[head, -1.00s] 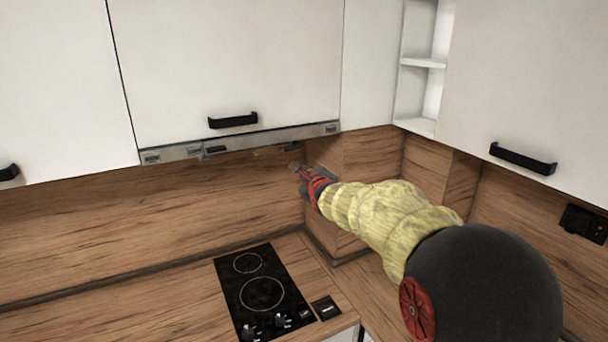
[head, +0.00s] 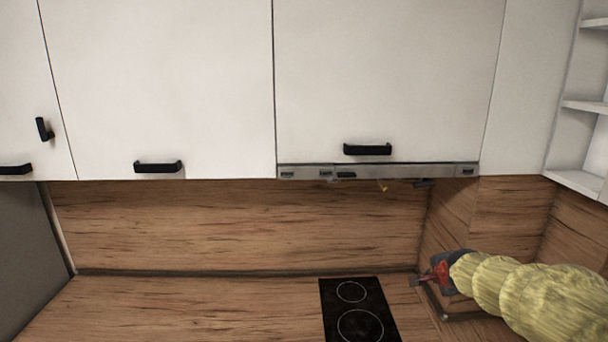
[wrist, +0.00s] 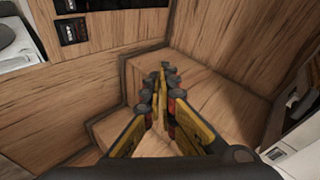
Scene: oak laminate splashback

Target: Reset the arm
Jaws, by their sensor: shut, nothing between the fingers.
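My gripper (head: 419,281) is at the right in the head view, at the end of my yellow-sleeved arm. It is in front of the wooden corner, right of the black hob. In the wrist view my gripper (wrist: 162,82) has its yellow and dark fingers together at the tips, with nothing between them. It points toward a wooden corner step.
The black two-ring hob (head: 358,312) lies in the wooden worktop (head: 190,312), left of my gripper. White upper cupboards (head: 385,80) with black handles and a grey hood strip (head: 405,171) hang above. Open white shelves (head: 585,105) are at the far right. The worktop's left part is clear.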

